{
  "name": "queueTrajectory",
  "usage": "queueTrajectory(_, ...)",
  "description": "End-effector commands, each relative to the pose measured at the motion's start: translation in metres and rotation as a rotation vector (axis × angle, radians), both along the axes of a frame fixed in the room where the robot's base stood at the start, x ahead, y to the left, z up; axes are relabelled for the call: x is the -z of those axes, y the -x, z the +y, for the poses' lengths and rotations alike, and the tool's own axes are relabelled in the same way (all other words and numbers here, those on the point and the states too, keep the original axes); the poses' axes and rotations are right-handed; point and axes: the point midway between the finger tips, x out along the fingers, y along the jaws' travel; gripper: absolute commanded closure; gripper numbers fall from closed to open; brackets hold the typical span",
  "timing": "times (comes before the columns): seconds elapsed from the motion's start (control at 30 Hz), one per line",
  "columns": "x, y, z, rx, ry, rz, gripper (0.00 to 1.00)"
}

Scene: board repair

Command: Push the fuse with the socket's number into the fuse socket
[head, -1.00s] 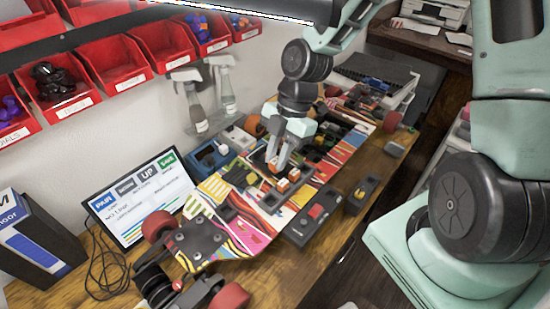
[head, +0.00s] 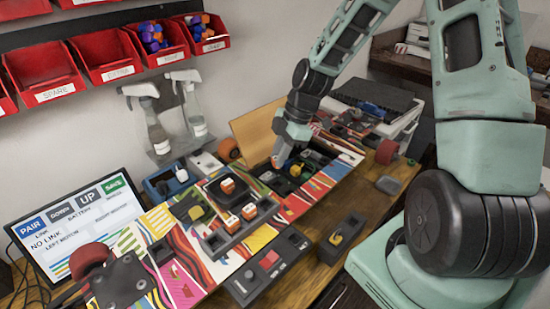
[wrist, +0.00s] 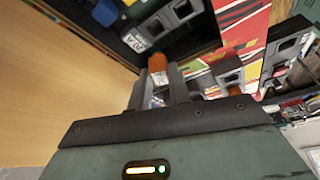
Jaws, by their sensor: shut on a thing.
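An orange fuse (wrist: 158,65) is held between the fingertips of my gripper (wrist: 166,84). In the head view my gripper (head: 279,157) hangs over the far part of the skateboard deck (head: 262,238), beside an opened compartment. In the wrist view a black socket block (wrist: 168,18) lies in the dark compartment just beyond the fuse. Its white label (wrist: 133,41) seems to read 20A. The fuse looks apart from the block, though its lower end is hard to see. Other orange-and-white fuses (head: 249,211) stand in a dark holder (head: 222,239) nearer on the deck.
A wooden panel (head: 256,131) stands upright behind the compartment, close to my gripper. Spray bottles (head: 155,125) and a NO LINK screen (head: 75,232) are at the left. Black modules (head: 267,265) lie along the deck's near edge. Red bins (head: 105,61) hang above.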

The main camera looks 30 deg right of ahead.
Motion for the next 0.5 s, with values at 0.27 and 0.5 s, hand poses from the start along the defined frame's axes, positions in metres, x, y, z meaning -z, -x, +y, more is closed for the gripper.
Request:
queueTrajectory(0.27, 0.019, 0.0, 0.001, 0.0, 0.0, 0.001, 1.0)
queueTrajectory(0.5, 0.04, 0.001, 0.001, -0.001, 0.0, 0.001, 1.0)
